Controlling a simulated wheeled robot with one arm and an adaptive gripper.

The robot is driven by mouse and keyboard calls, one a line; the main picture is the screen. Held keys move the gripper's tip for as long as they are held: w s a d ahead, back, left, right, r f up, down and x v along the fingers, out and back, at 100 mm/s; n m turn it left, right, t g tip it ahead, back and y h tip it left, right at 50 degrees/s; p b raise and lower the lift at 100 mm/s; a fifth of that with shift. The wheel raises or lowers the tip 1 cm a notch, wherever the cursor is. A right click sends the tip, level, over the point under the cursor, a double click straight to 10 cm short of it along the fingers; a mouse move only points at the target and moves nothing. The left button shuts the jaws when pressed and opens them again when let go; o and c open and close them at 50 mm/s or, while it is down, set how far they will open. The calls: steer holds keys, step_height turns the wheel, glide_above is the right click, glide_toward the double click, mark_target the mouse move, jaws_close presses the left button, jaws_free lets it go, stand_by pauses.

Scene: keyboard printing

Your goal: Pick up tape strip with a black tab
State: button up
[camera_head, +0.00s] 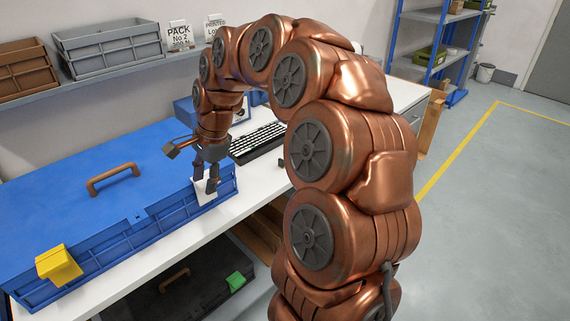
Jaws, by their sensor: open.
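My gripper (205,183) points down at the front right edge of the large blue crate (60,190). Its two dark fingers are apart. A small white strip or sheet (205,198) lies over the crate's edge, right at the fingertips. The fingers cover part of it, so I cannot tell whether they touch it. I cannot make out a black tab apart from the dark fingers, so I cannot be sure this is the tape strip.
A yellow piece (60,265) hangs on the crate's front left edge, and a brown handle (113,178) stands on its lid. A black keyboard (258,142) lies on the white table right of the crate. Grey (108,45) and brown bins stand on the shelf behind.

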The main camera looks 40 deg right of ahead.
steer(key=w+d+f+m, duration=0.1)
steer(key=w+d+m, duration=0.1)
steer(key=d+m, duration=0.1)
steer(key=w+d+f+m+t, duration=0.1)
steer(key=w+d+m, duration=0.1)
steer(key=d, duration=0.4)
steer(key=w+d+f+m, duration=0.1)
steer(key=w+d+m, duration=0.2)
steer(key=d, duration=0.2)
steer(key=shift+m+t+h, duration=0.3)
steer(key=m+h, duration=0.2)
steer(key=m, duration=0.8)
glide_above(281, 159)
steer(key=s, duration=0.2)
step_height(281, 159, down, 6)
steer(key=shift+w+f+t, duration=0.15)
steer(key=shift+w+f, duration=0.1)
steer(key=shift+f, duration=0.3)
steer(key=shift+w+f+t, duration=0.15)
steer(key=shift+w+f, duration=0.05)
steer(key=shift+f, duration=0.35)
steer(key=shift+a+f+p, duration=0.1)
steer(key=shift+f+p, duration=0.2)
steer(key=shift+f, duration=0.25)
steer(key=x, duration=0.1)
steer(key=p+x, duration=0.1)
steer(key=x, duration=0.2)
steer(key=shift+s+f, duration=0.15)
steer(key=shift+s, duration=0.1)
jaws_close()
